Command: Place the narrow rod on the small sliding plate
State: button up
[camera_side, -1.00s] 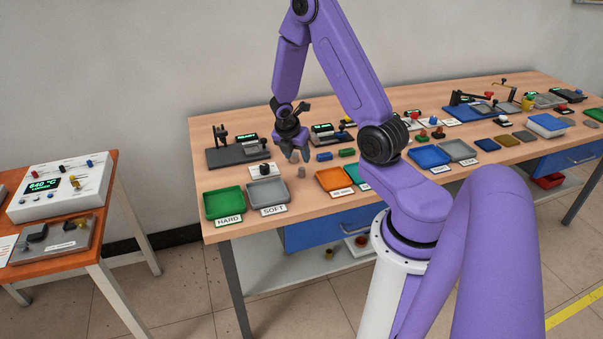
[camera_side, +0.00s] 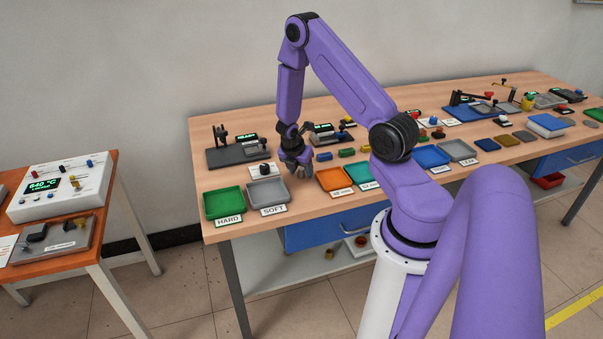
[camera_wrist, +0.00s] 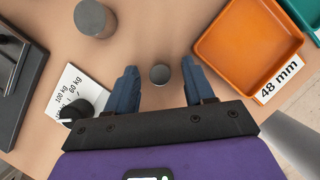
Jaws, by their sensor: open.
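The narrow rod (camera_wrist: 160,74) shows in the wrist view as a small grey round top, standing between the two fingers with a gap on each side. In the side view it is hidden by my gripper. The blue-grey fingers (camera_wrist: 160,82) also show in the wrist view. A wider grey cylinder (camera_wrist: 94,18) stands farther back and left. A flat grey unit (camera_side: 80,237) with a dark block lies on the left table; I cannot tell whether it holds the small sliding plate.
A white weight card (camera_wrist: 82,92) with a black knob is left of the gripper. The orange tray (camera_wrist: 245,45) is right of it. The grey SOFT tray (camera_side: 267,191) and green HARD tray (camera_side: 223,203) are at the bench's front left. A white heater box (camera_side: 62,188) stands on the left table.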

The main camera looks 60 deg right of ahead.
jog(key=shift+c, duration=0.3)
grip_shut()
